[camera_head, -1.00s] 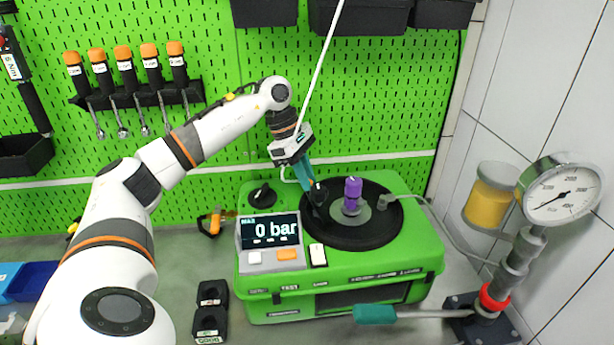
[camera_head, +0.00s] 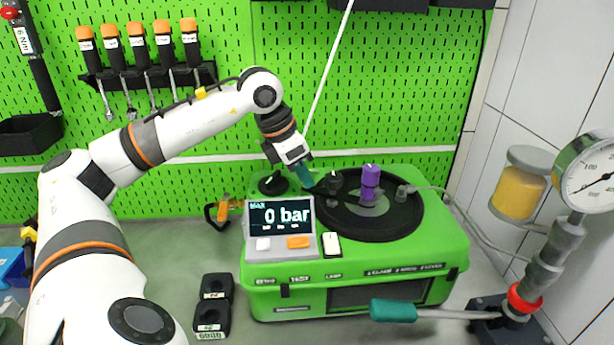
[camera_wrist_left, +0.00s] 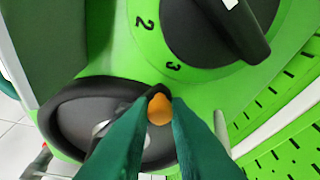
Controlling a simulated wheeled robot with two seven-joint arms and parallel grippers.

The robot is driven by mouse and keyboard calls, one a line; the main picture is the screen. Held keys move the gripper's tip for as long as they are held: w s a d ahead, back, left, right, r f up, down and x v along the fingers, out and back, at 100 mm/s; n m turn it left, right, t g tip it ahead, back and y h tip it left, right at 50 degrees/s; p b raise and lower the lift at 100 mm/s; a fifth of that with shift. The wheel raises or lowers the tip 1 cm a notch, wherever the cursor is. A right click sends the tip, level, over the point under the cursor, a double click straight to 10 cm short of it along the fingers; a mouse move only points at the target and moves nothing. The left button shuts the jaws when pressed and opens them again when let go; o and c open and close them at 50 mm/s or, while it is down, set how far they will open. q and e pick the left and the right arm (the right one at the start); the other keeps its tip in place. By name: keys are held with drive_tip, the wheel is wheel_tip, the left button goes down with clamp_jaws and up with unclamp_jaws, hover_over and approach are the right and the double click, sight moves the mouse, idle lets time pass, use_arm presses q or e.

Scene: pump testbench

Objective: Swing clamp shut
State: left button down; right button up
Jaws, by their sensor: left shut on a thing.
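My left gripper (camera_head: 307,182) reaches down at the left edge of the black round plate on the green testbench (camera_head: 270,300). Its teal fingers are closed on the clamp's dark lever. In the left wrist view an orange tip (camera_wrist_left: 159,109) shows between the fingertips (camera_wrist_left: 160,118). The clamp (camera_head: 335,183) is a small black post on the plate, with its lever running left to the fingers. A purple cylinder (camera_head: 370,180) stands upright on the plate, right of the clamp and apart from it. The fingers hide part of the lever. My right gripper is not in view.
A black dial knob (camera_head: 272,184) sits just left of the fingers; it looms close in the wrist view (camera_wrist_left: 215,25). The display (camera_head: 281,216) reads 0 bar. A teal-handled lever (camera_head: 393,311) and a gauge (camera_head: 590,182) stand at right.

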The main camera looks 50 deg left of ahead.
use_arm(q)
drive_tip(key=n, duration=0.1)
drive_tip(key=s+n+y, duration=0.1)
drive_tip(key=shift+s+d+n, duration=0.15)
drive_tip(key=shift+d+n, duration=0.15)
drive_tip(key=shift+d, duration=0.1)
drive_tip(key=shift+s+d+n+y, duration=0.25)
drive_tip(key=shift+d+n+y, duration=0.05)
drive_tip(key=shift+n, duration=0.45)
drive_tip(key=shift+s+d+n+y, duration=0.25)
drive_tip(key=shift+n+y, duration=0.05)
drive_tip(key=shift+n, duration=0.45)
drive_tip(key=c, duration=1.4)
unclamp_jaws()
drive_tip(key=shift+o, duration=0.2)
drive_tip(key=shift+r, duration=0.1)
drive_tip(key=p+v, duration=0.1)
drive_tip(key=v, duration=1.1)
drive_tip(key=shift+s, duration=0.15)
